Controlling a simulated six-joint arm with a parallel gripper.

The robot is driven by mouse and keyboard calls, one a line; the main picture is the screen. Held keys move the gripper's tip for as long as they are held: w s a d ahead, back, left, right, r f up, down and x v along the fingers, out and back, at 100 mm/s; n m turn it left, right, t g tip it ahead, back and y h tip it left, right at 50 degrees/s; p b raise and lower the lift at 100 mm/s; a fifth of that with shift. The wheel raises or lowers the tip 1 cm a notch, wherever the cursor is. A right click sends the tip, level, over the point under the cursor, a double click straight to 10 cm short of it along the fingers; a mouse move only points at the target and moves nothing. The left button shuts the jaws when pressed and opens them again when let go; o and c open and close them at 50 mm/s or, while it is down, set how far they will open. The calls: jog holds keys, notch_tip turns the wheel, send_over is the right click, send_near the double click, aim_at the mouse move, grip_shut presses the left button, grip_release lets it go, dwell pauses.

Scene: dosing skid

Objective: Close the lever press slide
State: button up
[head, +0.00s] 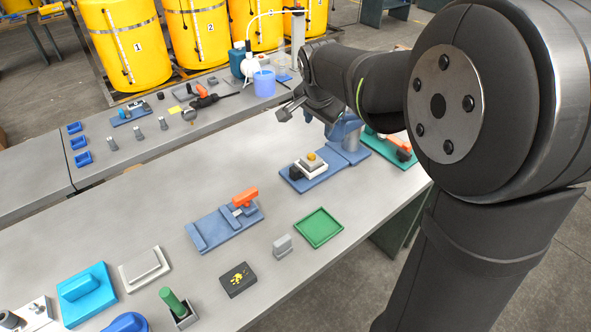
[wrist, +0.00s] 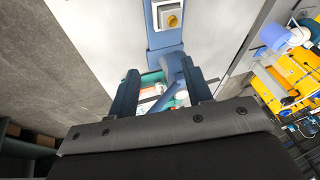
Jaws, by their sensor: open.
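What looks like the lever press is a blue base (head: 352,155) with an upright blue-grey column (head: 349,132), at the right of the near bench. A blue plate at its front, which looks like the slide (head: 292,182), carries a stepped pale block with a yellow piece (head: 311,157) and sits out to the left of the column. In the wrist view the yellow piece (wrist: 171,21) is at top centre and the column (wrist: 172,68) is below it. My gripper (head: 289,109) is open and empty, above the bench; in the wrist view its fingers (wrist: 162,82) frame the column's area without visible contact.
A blue fixture with an orange handle (head: 244,198), a green tray (head: 319,227) and a grey block (head: 283,244) lie to the left and front. A teal fixture with an orange part (head: 398,143) is behind the press. The bench middle is clear.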

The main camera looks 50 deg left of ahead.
aim_at(310, 158)
jog(key=s+a+f+n, duration=0.1)
jog(key=s+f+n, duration=0.1)
jog(key=f, duration=0.1)
jog(key=s+a+f+n+t, duration=0.1)
jog(key=s+f+n, duration=0.1)
jog(key=f+n, duration=0.1)
jog(key=s+a+f+n+t, duration=0.1)
jog(key=a+f+n, duration=0.1)
jog(key=f+n, duration=0.1)
jog(key=shift+s+a+f, duration=0.1)
jog(key=shift+s+f, duration=0.3)
jog(key=shift+f, duration=0.15)
grip_shut()
jog(key=s+a+f+n+y, duration=0.1)
jog(key=s+a+f+n, duration=0.1)
jog(key=s+f+n, duration=0.45)
jog(key=shift+t, duration=0.3)
jog(key=x, duration=0.9)
jog(key=shift+w+a+r, duration=0.25)
jog(key=shift+w+r, duration=0.1)
jog(key=shift+w, duration=0.05)
jog(key=w, duration=0.3)
jog(key=shift+w+a+f, duration=0.15)
jog(key=shift+f, duration=0.05)
jog(key=shift+w, duration=0.55)
jog(key=w, duration=1)
jog(key=shift+w, duration=0.1)
